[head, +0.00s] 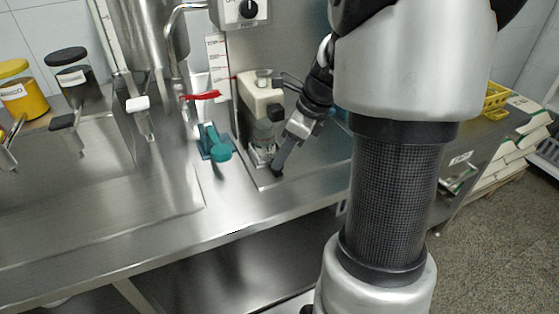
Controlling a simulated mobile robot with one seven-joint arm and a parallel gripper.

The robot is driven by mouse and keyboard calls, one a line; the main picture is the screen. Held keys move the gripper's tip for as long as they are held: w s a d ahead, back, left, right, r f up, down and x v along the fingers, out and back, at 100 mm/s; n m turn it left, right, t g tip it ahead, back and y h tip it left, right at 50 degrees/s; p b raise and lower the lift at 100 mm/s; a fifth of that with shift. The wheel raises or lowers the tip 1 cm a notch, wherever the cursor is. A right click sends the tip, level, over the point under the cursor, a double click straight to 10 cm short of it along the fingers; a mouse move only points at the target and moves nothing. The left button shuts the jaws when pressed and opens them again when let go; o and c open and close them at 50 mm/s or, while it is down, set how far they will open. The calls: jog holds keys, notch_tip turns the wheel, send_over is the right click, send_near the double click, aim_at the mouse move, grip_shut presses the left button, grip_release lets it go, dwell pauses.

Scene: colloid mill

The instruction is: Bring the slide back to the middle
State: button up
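My gripper (278,168) points down and left, low over the steel bench beside a cream and dark bench device (262,95). Its dark fingertip is near the bench surface, to the right of a clear glass-like part (263,140) under the device. I cannot tell whether the fingers are open or hold anything. No part can be clearly made out as the slide. A teal piece (216,145) with a rounded end sits on a blue base left of the device. My arm hides the area to the right of the device.
A red lever (202,95) sticks out above the teal piece. A steel vessel (145,35) and a control box with a black knob (243,10) stand behind. Yellow-lidded (22,90) and black-lidded (70,75) jars are far left. The bench front (150,225) is clear.

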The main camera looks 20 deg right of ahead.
jog(key=shift+x, duration=1.05)
grip_shut()
jog(key=d+p, duration=0.4)
jog(key=d, duration=1.4)
jog(key=shift+p, duration=0.4)
grip_release()
jog(key=shift+r, duration=0.1)
jog(key=p+v, duration=0.3)
jog(key=v, duration=1.4)
jog(key=shift+r, duration=0.15)
